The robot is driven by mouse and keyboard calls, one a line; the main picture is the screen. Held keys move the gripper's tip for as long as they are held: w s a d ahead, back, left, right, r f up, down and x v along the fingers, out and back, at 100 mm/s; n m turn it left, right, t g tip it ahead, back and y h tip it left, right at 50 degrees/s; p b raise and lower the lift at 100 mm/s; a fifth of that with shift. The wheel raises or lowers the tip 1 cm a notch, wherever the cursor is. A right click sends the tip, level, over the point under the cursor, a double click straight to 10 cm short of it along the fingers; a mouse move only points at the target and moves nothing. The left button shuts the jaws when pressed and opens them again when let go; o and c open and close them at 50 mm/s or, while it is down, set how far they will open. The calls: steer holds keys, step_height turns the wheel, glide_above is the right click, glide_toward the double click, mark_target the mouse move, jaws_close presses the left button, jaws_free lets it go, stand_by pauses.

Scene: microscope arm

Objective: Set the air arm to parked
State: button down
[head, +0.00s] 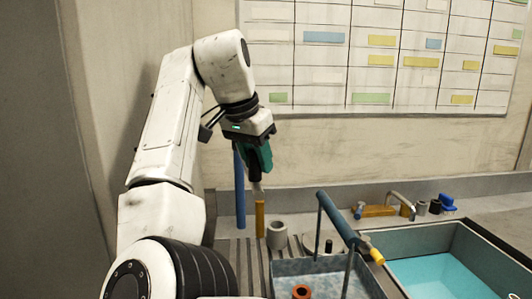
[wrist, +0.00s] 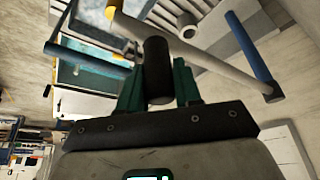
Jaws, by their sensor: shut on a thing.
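The arm that my gripper works on has a blue post (head: 239,190), also at the right in the wrist view (wrist: 248,46). A pale bar (wrist: 215,65) runs from the post's end to a yellow end piece (wrist: 113,20). In the head view the yellow piece (head: 260,218) hangs upright just right of the post. My gripper (head: 262,168) is above the yellow piece, pointing down. In the wrist view its green fingers (wrist: 158,88) are shut around a black knob (wrist: 157,62) along the bar. In the head view the gripper hides most of the bar. No parked mark is readable.
A second blue bar (head: 338,217) with a yellow end stands right, above a grey basin (head: 330,284). A sink of blue water (head: 440,276) lies farther right. A grey cup (head: 277,236) stands close by the yellow piece. Taps line the back; a chart hangs on the wall.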

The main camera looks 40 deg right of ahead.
steer(key=c, duration=0.8)
jaws_free()
steer(key=shift+c, duration=0.2)
steer(key=v, duration=1)
steer(key=shift+a+r, duration=0.2)
steer(key=shift+r, duration=0.1)
steer(key=shift+c, duration=0.3)
